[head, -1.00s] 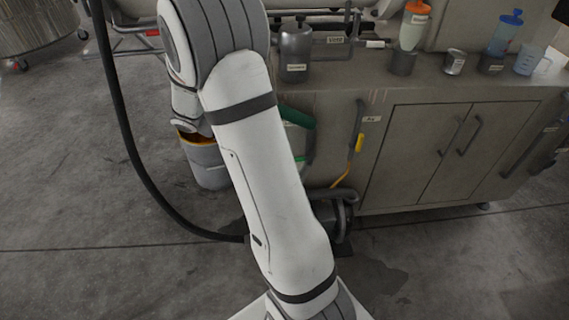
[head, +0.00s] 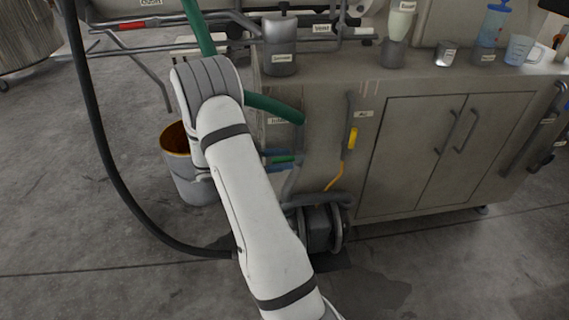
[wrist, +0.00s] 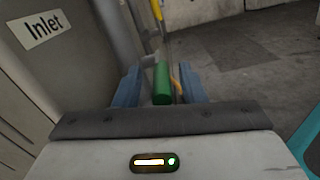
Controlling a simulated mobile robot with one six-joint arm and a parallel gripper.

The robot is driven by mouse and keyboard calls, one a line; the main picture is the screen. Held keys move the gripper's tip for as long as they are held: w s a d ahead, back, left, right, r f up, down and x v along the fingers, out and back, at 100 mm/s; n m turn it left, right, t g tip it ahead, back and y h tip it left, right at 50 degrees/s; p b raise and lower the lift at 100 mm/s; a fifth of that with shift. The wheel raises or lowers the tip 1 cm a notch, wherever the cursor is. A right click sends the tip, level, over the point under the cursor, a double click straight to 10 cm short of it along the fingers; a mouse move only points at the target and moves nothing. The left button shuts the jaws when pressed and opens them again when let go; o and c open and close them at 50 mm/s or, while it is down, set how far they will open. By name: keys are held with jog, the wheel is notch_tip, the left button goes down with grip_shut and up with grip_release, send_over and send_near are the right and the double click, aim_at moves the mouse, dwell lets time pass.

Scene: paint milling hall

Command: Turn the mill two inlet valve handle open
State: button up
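The green inlet valve handle (head: 285,160) sticks out low at the left end of the grey mill cabinet, below a small Inlet label (head: 277,121). In the wrist view the green handle (wrist: 161,84) stands between my two blue fingers, with a gap on each side. My gripper (wrist: 160,90) is open around it and does not seem to touch it. In the head view the blue fingertips (head: 276,153) show above and below the handle; my arm hides the rest of the gripper. The Inlet label (wrist: 43,28) is at the upper left of the wrist view.
A thick green hose (head: 273,106) runs just above the handle. A yellow handle (head: 353,139) with an orange hose sits to the right, beside cabinet doors (head: 410,150). A grey bucket (head: 190,185) stands left of my arm. Several containers stand on top.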

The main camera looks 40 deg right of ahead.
jog(key=shift+s+d, duration=0.4)
jog(key=shift+d, duration=0.2)
grip_shut()
jog(key=shift+a, duration=0.2)
jog(key=shift+w+r, duration=0.15)
